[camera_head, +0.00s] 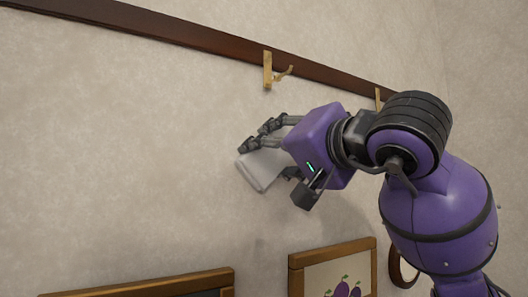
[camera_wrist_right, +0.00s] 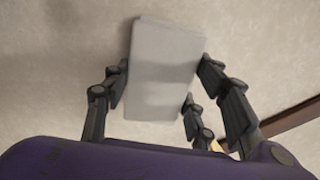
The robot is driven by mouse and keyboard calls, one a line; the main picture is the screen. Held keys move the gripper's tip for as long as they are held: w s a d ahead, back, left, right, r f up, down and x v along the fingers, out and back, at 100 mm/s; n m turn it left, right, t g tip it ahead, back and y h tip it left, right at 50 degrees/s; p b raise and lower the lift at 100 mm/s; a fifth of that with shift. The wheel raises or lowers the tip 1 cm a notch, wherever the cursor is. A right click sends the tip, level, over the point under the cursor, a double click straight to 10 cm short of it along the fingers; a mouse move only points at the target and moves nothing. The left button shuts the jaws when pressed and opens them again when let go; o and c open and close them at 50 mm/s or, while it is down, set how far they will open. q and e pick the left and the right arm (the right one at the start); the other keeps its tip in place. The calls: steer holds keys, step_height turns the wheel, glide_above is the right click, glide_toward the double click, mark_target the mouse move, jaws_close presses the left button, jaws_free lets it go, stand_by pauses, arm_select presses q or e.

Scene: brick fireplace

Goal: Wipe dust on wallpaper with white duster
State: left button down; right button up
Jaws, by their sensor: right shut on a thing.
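My right gripper (camera_head: 262,158) is shut on the white duster (camera_head: 258,172), a pale flat block. In the right wrist view the duster (camera_wrist_right: 160,75) sits between the dark fingers of the gripper (camera_wrist_right: 160,85). The duster is held at or very close to the beige mottled wallpaper (camera_head: 130,150); I cannot tell whether it touches. The wallpaper also fills the background of the right wrist view (camera_wrist_right: 60,60). I cannot make out distinct dust on it. My left gripper is not in view.
A dark wooden rail (camera_head: 180,30) with a wooden hook (camera_head: 268,70) runs along the wall above the gripper. Below are a framed picture of plums (camera_head: 345,278) and another wooden frame (camera_head: 150,285). The wall left of the gripper is bare.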

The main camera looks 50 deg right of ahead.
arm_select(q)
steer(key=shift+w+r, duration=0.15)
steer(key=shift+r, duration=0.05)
arm_select(e)
steer(key=shift+s+d, duration=0.2)
steer(key=shift+d, duration=0.3)
steer(key=shift+s+d, duration=0.15)
steer(key=shift+d, duration=0.35)
steer(key=shift+w+a, duration=0.4)
steer(key=shift+a, duration=0.9)
steer(key=shift+w+a, duration=0.45)
steer(key=shift+a, duration=0.8)
steer(key=shift+w+a, duration=0.4)
steer(key=shift+a, duration=0.9)
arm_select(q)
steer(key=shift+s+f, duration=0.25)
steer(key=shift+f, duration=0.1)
arm_select(e)
steer(key=shift+s+a+r, duration=0.1)
steer(key=shift+s+a, duration=0.05)
steer(key=shift+s, duration=0.35)
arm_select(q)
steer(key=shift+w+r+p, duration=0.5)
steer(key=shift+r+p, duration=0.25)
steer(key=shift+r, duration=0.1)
arm_select(e)
glide_toward(234, 155)
steer(key=shift+w+r, duration=0.1)
steer(key=shift+w, duration=0.2)
